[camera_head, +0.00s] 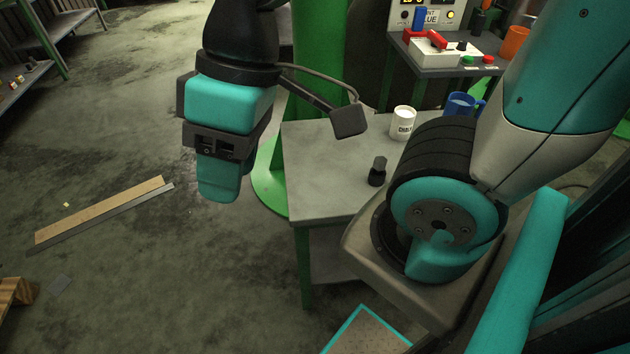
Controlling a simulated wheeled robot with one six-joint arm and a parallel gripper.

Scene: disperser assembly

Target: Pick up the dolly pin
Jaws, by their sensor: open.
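A small dark upright piece (377,171), which looks like the dolly pin, stands on the grey table (315,180). It has a narrower top on a wider round base, close to my arm's large joint. My gripper (218,187) hangs in the air to the left of the table, pointing down, well apart from the pin. Its jaws are open; they are seen nearly side-on, so the gap between them is hard to make out. Nothing shows in them.
A white labelled cup (403,122) and a blue mug (461,105) stand farther back on the table. A green column (318,60) rises behind it. A bench (440,65) with a control panel is at the back. Planks (105,208) lie on the floor at left.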

